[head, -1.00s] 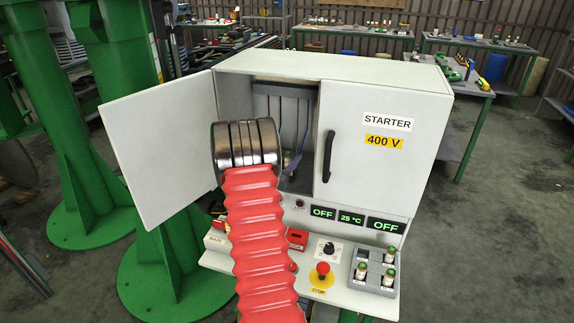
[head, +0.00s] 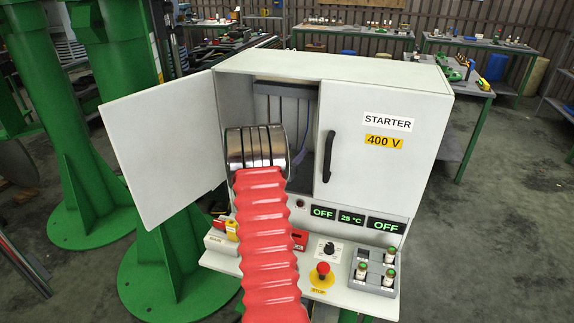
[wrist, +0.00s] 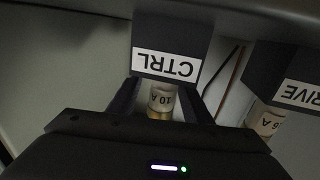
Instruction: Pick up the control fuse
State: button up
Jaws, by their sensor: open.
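The control fuse (wrist: 161,101) shows in the wrist view as a pale cylinder marked "10 A" with a brass-coloured end, seated in the dark block labelled CTRL (wrist: 165,66). My gripper (wrist: 163,92) is open, with one dark finger on each side of the fuse. I cannot tell whether the fingers touch it. In the head view my red-sleeved arm reaches into the open left side of the STARTER cabinet (head: 440,95). My arm hides the gripper and the fuse there.
A second fuse (wrist: 265,122), marked "6 A", sits in a block labelled with letters ending "RIVE" (wrist: 292,88) to the right. The open cabinet door (head: 160,140) stands left of my arm. A control panel with an emergency stop button (head: 323,268) lies below.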

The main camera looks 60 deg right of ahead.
jog(key=shift+c, duration=0.3)
grip_shut()
dwell(0.4)
